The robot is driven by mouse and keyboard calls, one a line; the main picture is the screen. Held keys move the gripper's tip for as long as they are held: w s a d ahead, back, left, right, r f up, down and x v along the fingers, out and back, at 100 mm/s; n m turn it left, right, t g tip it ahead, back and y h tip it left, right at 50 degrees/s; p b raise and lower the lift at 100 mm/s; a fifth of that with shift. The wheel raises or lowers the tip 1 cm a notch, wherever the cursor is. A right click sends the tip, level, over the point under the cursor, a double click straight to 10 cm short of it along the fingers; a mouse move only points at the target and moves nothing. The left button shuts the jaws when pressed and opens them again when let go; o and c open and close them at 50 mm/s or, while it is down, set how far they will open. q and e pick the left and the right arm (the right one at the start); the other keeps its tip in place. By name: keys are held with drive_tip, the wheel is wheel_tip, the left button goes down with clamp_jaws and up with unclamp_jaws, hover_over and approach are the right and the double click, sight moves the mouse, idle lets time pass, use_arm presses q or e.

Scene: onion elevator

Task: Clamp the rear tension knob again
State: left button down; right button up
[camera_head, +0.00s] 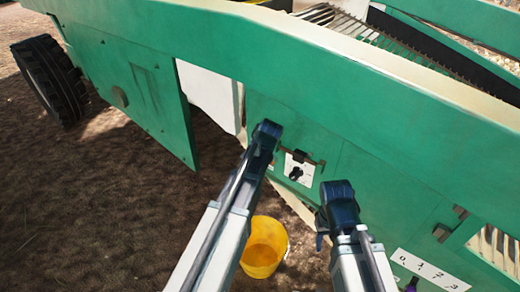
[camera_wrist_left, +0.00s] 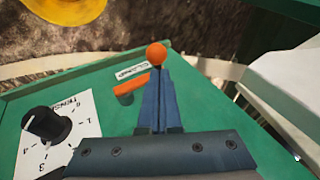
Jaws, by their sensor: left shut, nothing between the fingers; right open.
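The tension knob (camera_wrist_left: 47,123) is black and sits on a white dial label (camera_wrist_left: 62,150) on the green panel, left in the left wrist view. In the head view the knob (camera_head: 296,173) shows on its white plate between my arms. An orange clamp lever (camera_wrist_left: 130,83) lies beside the "CLAMP" label (camera_wrist_left: 132,71); an orange ball (camera_wrist_left: 157,54) shows at my left fingertips. My left gripper (camera_wrist_left: 158,85) is shut and empty, close to the lever; whether it touches is unclear. It covers panel parts in the head view (camera_head: 267,133). My right gripper (camera_head: 330,208) is open, right of the knob.
The green machine side (camera_head: 400,120) fills the upper right. A yellow bucket (camera_head: 264,247) stands on the soil below. A numbered white scale (camera_head: 430,270) is at lower right. A black wheel (camera_head: 48,78) is at far left. Bare soil (camera_head: 100,210) is clear at left.

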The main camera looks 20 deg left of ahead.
use_arm(q)
drive_tip(key=shift+w+a+f, duration=0.1)
drive_tip(key=shift+a+f, duration=0.15)
drive_tip(key=shift+f, duration=0.05)
drive_tip(key=shift+b, duration=0.3)
idle(0.5)
drive_tip(key=p+v, duration=1.2)
drive_tip(key=v, duration=0.1)
drive_tip(key=shift+a+r, duration=0.2)
drive_tip(key=shift+r, duration=0.2)
drive_tip(key=s+d+r+g+h+p, duration=0.1)
drive_tip(key=s+d+r+g+p, duration=0.1)
drive_tip(key=s+d+r+p, duration=0.2)
drive_tip(key=s+d+r+n+g+h+p, duration=0.1)
drive_tip(key=s+d+r+g+p, duration=0.2)
drive_tip(key=s, duration=1.5)
drive_tip(key=d+r+p, duration=0.1)
drive_tip(key=d+p, duration=0.2)
drive_tip(key=d, duration=0.4)
drive_tip(key=shift+d+h+p, duration=0.3)
drive_tip(key=shift+p, duration=0.05)
